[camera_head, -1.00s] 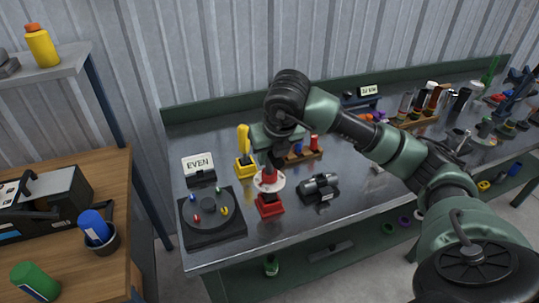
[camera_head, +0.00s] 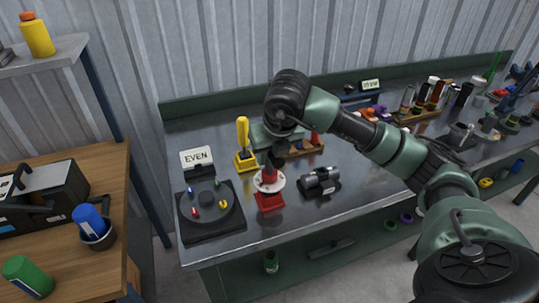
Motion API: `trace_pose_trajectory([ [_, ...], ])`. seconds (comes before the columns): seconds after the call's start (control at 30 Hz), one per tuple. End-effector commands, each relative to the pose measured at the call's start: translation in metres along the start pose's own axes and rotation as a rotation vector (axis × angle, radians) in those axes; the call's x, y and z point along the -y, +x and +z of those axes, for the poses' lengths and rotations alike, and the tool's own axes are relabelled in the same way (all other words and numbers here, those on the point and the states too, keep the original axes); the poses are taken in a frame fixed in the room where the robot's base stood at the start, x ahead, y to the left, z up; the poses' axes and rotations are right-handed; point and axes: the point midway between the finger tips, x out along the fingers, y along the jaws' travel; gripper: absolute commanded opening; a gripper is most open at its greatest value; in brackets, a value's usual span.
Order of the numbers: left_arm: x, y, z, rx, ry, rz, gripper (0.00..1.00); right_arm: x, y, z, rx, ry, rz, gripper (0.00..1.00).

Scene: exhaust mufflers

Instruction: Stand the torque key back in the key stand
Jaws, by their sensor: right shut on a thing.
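What looks like the torque key, a red-handled tool (camera_head: 271,174), is upright at a red block-shaped stand (camera_head: 270,200) near the bench's front edge. A pale round disc (camera_head: 262,184) surrounds it just above the stand. My right gripper (camera_head: 273,162) is shut on the tool's upper part from above. The fingers and wrist partly hide it, and I cannot tell whether its lower end is fully seated. A yellow-handled tool (camera_head: 243,135) stands upright in a yellow stand (camera_head: 245,163) behind and left. My left gripper is not in view.
A black turntable with coloured pegs (camera_head: 208,215) and an EVEN sign (camera_head: 197,159) stand left. A dark metal muffler-like part (camera_head: 320,181) lies close on the right. A wooden rack (camera_head: 304,150) is behind.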

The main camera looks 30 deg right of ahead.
Motion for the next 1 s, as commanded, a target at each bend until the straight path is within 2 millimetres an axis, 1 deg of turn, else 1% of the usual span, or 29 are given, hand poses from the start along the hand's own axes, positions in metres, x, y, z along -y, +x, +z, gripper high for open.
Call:
trace_pose_trajectory([
  [0.23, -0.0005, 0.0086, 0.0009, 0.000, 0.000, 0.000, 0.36, 0.0000, 0.0070, -0.0027, 0.003, 0.001, 0.001, 0.00],
  [0.63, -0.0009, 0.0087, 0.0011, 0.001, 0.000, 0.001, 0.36, 0.0000, 0.0072, -0.0028, 0.002, 0.001, 0.001, 0.00],
  [0.67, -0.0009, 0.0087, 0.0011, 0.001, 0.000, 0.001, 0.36, 0.0000, 0.0072, -0.0029, 0.002, 0.001, 0.001, 0.28],
  [0.7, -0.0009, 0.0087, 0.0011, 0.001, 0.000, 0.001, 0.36, 0.0000, 0.0072, -0.0029, 0.002, 0.001, 0.000, 0.39],
  [0.73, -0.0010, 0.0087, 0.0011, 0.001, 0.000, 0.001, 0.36, 0.0000, 0.0073, -0.0029, 0.002, 0.001, 0.000, 0.47],
  [0.77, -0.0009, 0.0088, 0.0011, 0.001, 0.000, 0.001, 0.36, 0.0000, 0.0073, -0.0029, 0.002, 0.001, 0.000, 0.50],
  [1.0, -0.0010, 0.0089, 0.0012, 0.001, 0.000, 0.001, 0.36, -0.0001, 0.0084, -0.0041, -0.002, 0.000, 0.000, 0.50],
])
